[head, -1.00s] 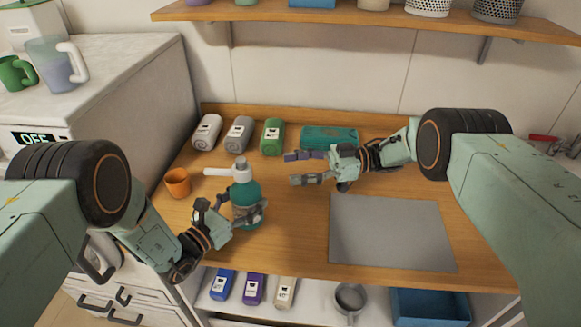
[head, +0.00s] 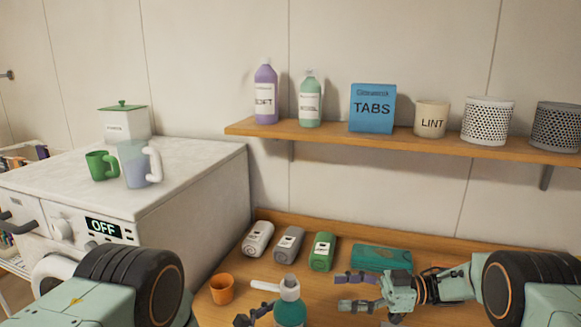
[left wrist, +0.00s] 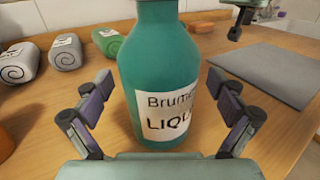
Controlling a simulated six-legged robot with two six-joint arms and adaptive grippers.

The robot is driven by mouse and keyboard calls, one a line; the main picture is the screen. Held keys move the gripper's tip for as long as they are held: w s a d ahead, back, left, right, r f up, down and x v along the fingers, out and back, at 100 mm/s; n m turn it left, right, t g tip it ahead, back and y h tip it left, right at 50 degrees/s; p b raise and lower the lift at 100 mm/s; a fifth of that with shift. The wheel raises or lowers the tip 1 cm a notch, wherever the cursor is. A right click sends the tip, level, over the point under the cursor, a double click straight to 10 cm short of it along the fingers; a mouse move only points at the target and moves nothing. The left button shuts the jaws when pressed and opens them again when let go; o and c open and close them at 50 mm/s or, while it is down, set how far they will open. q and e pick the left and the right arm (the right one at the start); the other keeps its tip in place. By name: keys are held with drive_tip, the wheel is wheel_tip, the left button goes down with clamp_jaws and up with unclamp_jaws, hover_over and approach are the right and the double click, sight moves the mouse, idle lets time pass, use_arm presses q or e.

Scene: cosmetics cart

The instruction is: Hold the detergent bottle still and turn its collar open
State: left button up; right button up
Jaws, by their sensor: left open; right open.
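The teal detergent bottle (head: 290,312) stands upright on the wooden counter, at the bottom of the head view. Its white collar and spout (head: 286,287) point left. In the left wrist view the bottle (left wrist: 158,75) with its white label stands between the spread fingers of my left gripper (left wrist: 158,118). That gripper is open, with a gap on each side of the bottle. In the head view only a dark part of the left gripper shows at the bottom edge. My right gripper (head: 352,292) is open and empty, to the right of the collar, its fingers pointing left.
An orange cup (head: 222,290) stands left of the bottle. White, grey and green (head: 322,251) containers and a teal case (head: 381,258) lie behind it. A grey mat (left wrist: 265,72) lies to the right. A shelf (head: 420,143) hangs above; a washing machine (head: 190,172) stands left.

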use_arm(q)
drive_tip(key=v, duration=1.1)
drive_tip(key=shift+s+a, duration=0.15)
drive_tip(key=x, duration=1.2)
use_arm(e)
drive_tip(key=a, duration=0.6)
drive_tip(key=shift+a, duration=0.15)
